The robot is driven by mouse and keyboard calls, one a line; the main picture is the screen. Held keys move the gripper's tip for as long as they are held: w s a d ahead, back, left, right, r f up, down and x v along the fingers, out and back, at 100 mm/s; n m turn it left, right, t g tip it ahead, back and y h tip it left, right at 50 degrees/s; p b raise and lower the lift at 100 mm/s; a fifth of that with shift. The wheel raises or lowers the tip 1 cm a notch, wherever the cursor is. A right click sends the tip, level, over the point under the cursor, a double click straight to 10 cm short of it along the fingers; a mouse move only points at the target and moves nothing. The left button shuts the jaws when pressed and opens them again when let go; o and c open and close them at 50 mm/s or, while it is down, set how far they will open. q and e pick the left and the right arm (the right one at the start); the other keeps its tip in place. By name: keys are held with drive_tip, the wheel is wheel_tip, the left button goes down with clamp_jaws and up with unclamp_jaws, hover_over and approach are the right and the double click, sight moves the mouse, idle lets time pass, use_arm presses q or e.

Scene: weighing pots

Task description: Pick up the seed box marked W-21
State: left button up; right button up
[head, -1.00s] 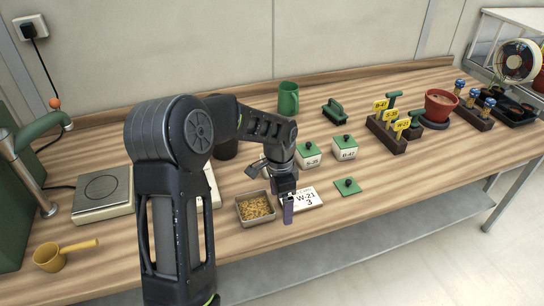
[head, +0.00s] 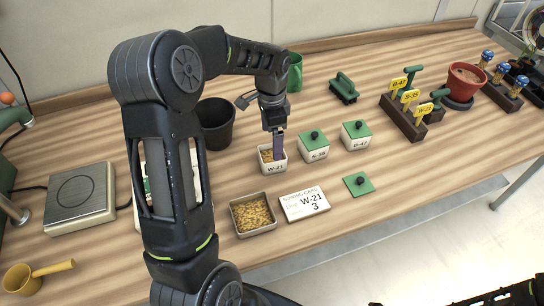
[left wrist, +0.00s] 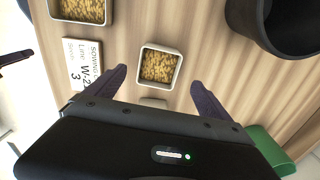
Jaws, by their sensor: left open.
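The seed box marked W-21 (head: 276,169) is a small white open box with tan seeds, standing on the bench. It also shows in the left wrist view (left wrist: 160,67), ahead of the fingertips and roughly centred between them. My left gripper (head: 278,148) is directly above it, pointing down, and partly covers its back edge. In the left wrist view its two fingers (left wrist: 160,93) are spread wide with nothing between them. I cannot tell the exact height of the fingertips over the box. My right gripper is not clearly seen.
Two boxes with green lids, one marked B-47 (head: 357,137), stand right of W-21. In front lie a seed tray (head: 253,232), a W-21 sowing card (head: 304,204) and a loose green lid (head: 357,184). A dark pot (head: 216,125) stands behind left. The front right bench is clear.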

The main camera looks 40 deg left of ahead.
use_arm(q)
drive_tip(key=shift+f, duration=1.35)
drive_tip(key=shift+d+f+p, duration=0.15)
drive_tip(key=shift+f+p, duration=0.65)
drive_tip(key=shift+f, duration=1.8)
drive_tip(key=c, duration=1.6)
drive_tip(key=shift+r, duration=0.15)
wheel_tip(320, 180, up, 10)
drive_tip(key=shift+f+b, duration=0.1)
drive_tip(key=shift+b, duration=0.6)
